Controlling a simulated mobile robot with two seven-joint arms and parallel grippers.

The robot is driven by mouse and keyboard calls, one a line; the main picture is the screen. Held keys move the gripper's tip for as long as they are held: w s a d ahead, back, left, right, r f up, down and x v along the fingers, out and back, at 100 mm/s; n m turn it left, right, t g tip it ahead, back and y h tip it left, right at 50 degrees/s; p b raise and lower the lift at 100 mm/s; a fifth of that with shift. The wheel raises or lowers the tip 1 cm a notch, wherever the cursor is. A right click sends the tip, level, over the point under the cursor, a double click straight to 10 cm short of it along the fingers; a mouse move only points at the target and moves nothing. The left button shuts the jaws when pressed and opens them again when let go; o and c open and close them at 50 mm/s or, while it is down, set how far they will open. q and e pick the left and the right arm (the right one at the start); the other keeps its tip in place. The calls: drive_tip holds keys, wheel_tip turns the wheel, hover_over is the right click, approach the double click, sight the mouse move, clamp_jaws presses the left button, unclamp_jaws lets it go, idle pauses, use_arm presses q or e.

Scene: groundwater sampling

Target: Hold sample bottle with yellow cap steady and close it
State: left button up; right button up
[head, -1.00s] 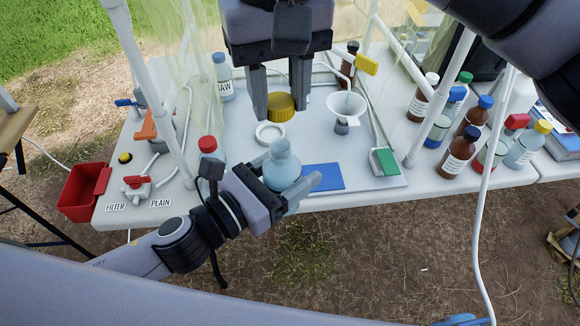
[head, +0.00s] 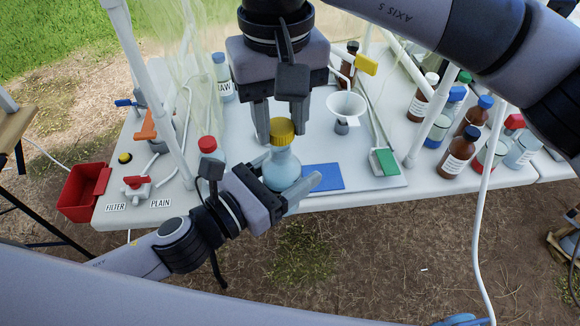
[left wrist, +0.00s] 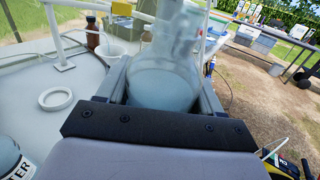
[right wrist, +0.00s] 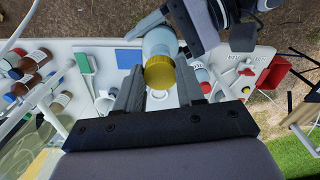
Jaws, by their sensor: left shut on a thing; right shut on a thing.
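The sample bottle (head: 282,170) is clear with pale blue liquid and stands upright between the fingers of my left gripper (head: 287,184). That gripper is shut on its body; the bottle also shows in the left wrist view (left wrist: 165,85) and the right wrist view (right wrist: 160,42). The yellow cap (head: 282,131) is at the top of the bottle's neck, in line with it. My right gripper (head: 281,136) points down from above and is shut on the cap, which also shows between its fingers in the right wrist view (right wrist: 160,73). Whether the threads are engaged cannot be seen.
A white ring (left wrist: 55,98) lies on the table behind the bottle. A red-capped bottle (head: 208,146) stands close left. A blue mat (head: 323,177) and a white funnel (head: 346,105) are to the right. Several brown bottles stand farther right.

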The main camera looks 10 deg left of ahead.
sight(282, 181)
idle(0.6)
drive_tip(key=shift+f, duration=0.9)
drive_tip(key=shift+f, duration=0.55)
